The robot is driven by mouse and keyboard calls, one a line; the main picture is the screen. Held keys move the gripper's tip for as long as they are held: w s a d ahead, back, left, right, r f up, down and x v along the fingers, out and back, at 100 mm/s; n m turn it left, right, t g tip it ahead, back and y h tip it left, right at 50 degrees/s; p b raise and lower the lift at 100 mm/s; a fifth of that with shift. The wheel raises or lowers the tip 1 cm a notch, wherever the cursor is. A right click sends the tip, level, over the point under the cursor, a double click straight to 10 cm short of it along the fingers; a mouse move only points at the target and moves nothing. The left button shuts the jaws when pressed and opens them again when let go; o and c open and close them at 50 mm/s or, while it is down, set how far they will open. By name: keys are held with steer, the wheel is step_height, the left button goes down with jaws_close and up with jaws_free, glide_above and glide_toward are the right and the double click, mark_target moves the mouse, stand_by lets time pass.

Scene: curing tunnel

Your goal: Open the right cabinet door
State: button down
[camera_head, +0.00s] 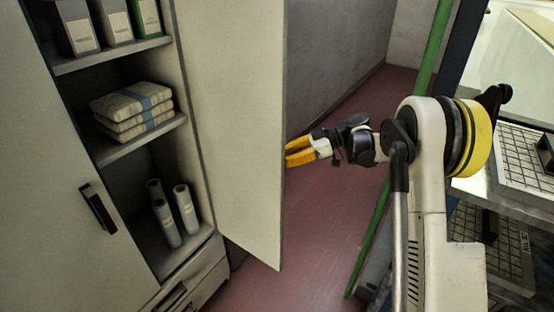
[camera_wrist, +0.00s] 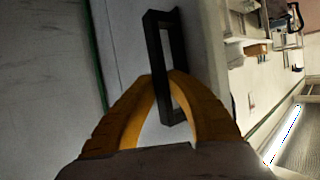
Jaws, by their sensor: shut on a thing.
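The right cabinet door (camera_head: 240,120) stands wide open, swung out from the cabinet, with its inner face toward the head camera. My gripper (camera_head: 288,153) reaches behind the door's free edge from the right, and its fingertips are partly hidden there. In the wrist view my gripper's yellow fingers (camera_wrist: 163,84) are closed around the lower part of the door's black bar handle (camera_wrist: 154,45). The handle is hidden behind the door in the head view.
The left door (camera_head: 60,220) is shut, with its own black handle (camera_head: 98,209). A green post (camera_head: 432,50) and metal racks stand at the right. Red floor (camera_head: 330,230) is clear beyond the door.

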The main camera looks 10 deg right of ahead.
steer(key=shift+d+f, duration=0.1)
steer(key=shift+d, duration=0.15)
steer(key=c, duration=1.3)
jaws_free()
steer(key=shift+s+d, duration=0.1)
steer(key=shift+d, duration=0.05)
steer(key=shift+c, duration=0.2)
steer(key=shift+o, duration=0.2)
steer(key=shift+d, duration=0.15)
steer(key=shift+a, duration=0.25)
steer(key=v, duration=0.7)
steer(key=shift+d+r, duration=0.25)
